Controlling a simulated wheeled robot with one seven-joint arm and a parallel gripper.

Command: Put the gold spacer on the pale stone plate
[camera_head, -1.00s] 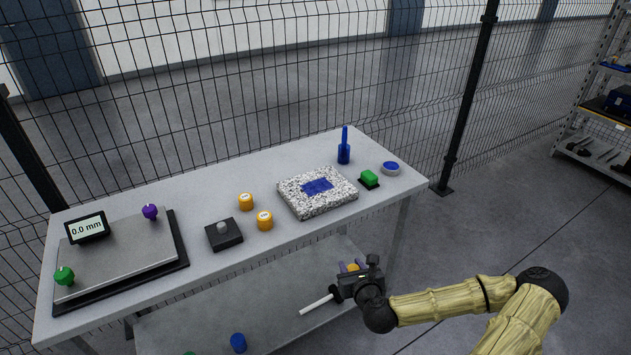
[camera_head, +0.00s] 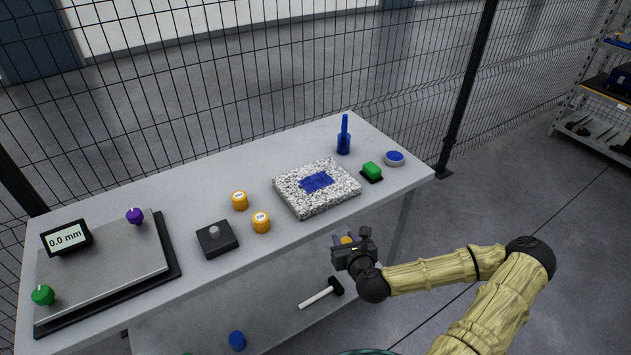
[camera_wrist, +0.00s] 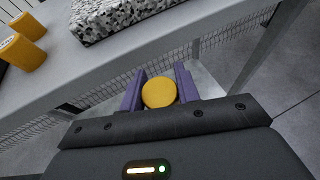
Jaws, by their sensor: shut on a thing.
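My gripper (camera_head: 345,240) is shut on the gold spacer (camera_wrist: 158,92), a round gold disc held between two purple fingers in the wrist view. The spacer also shows as a small gold patch (camera_head: 347,240) in the head view. The gripper is in front of the table's front edge, apart from it. The pale stone plate (camera_head: 338,201) is a speckled grey-white slab with a blue patch on top, on the right half of the table. It also shows at the top of the wrist view (camera_wrist: 98,22). Nothing stands on it.
Two yellow-orange cylinders (camera_head: 261,222) and a black block with a grey knob (camera_head: 216,239) stand left of the plate. A hammer (camera_head: 322,293) lies on the lower shelf.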

